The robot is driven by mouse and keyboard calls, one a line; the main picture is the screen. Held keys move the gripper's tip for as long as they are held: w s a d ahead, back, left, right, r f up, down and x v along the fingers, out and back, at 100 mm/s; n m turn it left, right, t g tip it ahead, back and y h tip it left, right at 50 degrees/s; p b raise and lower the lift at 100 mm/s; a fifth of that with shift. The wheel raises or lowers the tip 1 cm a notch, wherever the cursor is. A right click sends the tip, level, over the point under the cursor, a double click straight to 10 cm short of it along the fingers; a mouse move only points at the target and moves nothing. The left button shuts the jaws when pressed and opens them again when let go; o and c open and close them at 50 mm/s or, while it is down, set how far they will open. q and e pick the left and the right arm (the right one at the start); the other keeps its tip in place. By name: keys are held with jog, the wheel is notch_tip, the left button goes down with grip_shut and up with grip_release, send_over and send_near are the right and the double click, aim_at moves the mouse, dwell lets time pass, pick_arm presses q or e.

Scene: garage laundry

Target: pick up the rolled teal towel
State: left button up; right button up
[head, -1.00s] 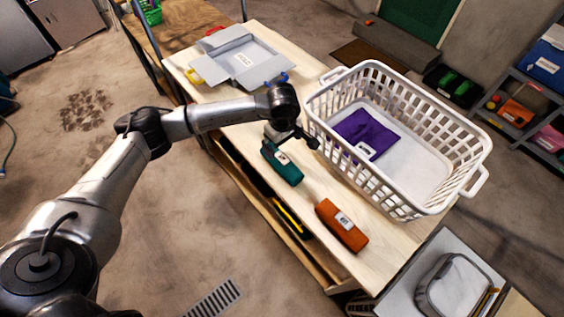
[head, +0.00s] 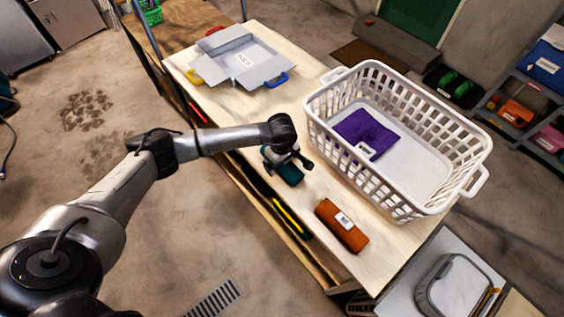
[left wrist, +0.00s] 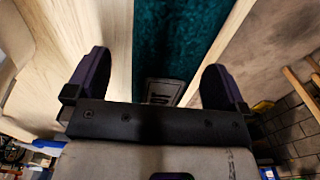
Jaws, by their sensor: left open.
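The rolled teal towel (head: 288,174) lies on the wooden table near its front edge, partly hidden by my left gripper. My left gripper (head: 286,165) is open, right over the towel. In the left wrist view the towel (left wrist: 178,45) with its pale label (left wrist: 163,92) shows between the two spread fingers of my left gripper (left wrist: 157,85). Gaps show between the fingers and the towel's sides. My right gripper is not in view.
A rolled orange towel (head: 341,226) lies to the right on the table (head: 385,262). A white basket (head: 398,187) with a folded purple cloth (head: 366,134) stands behind. A grey folding board (head: 242,59) lies at the far left of the table.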

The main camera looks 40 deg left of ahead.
pick_arm(q)
jog(key=shift+f, duration=0.7)
jog(key=c, duration=1.1)
jog(key=shift+c, duration=0.2)
jog(key=shift+r, duration=0.15)
